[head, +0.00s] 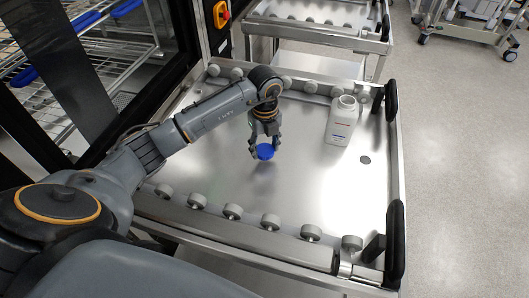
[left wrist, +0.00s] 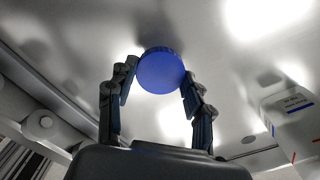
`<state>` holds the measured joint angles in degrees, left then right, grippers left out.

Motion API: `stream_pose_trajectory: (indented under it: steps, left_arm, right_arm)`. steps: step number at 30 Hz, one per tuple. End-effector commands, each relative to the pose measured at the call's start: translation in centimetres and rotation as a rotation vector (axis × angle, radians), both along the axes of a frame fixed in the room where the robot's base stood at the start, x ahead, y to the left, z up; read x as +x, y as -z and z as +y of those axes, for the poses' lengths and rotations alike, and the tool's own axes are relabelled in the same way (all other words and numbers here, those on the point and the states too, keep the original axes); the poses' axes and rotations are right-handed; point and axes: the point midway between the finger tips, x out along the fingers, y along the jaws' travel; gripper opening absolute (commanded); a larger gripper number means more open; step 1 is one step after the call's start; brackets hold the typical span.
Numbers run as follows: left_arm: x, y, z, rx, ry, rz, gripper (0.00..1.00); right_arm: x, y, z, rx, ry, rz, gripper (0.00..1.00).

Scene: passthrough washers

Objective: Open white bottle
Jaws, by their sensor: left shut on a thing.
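The white bottle (head: 341,120) stands upright on the right side of the steel cart top, with its mouth open and no cap on it. Part of it also shows at the right edge of the left wrist view (left wrist: 292,112). A blue cap (head: 266,152) is between the fingertips of my left gripper (head: 266,148), to the left of the bottle. In the left wrist view the round blue cap (left wrist: 161,71) is pinched between both fingers. It is held over the tray surface, apart from the bottle. My right gripper is not in view.
The steel cart top (head: 230,190) has several grey rollers (head: 232,211) along its front and back edges and black handles (head: 395,235) on the right. A washer rack (head: 95,50) stands at the left. Another cart (head: 318,22) is behind. The cart's middle is clear.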

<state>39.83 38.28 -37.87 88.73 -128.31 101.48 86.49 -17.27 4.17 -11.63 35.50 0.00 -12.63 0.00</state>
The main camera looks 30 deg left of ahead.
Motion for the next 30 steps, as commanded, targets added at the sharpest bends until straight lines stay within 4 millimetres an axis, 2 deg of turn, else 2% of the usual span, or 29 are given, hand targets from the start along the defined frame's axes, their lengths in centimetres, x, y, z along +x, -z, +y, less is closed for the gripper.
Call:
stream_pose_trajectory:
  steps: [6, 17, 18, 21, 30]
  left_arm:
    - [-0.1, 3.0, 0.1, 0.0, 0.0, 0.002, 0.13]
    - [-0.1, 3.6, 0.1, 0.001, 0.0, 0.001, 0.13]
    - [0.0, 3.5, 0.1, 0.001, 0.0, -0.001, 0.55]
    - [0.0, 3.5, 0.1, 0.001, 0.0, 0.001, 0.74]
    - [-0.1, 3.4, 0.1, 0.001, 0.0, 0.001, 0.74]
  right_arm:
    - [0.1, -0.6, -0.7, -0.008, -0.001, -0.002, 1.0]
    - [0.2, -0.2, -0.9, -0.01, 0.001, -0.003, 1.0]
    - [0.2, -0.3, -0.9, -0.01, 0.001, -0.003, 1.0]
    - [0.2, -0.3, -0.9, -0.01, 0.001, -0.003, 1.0]
    - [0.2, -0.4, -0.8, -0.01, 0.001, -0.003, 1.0]
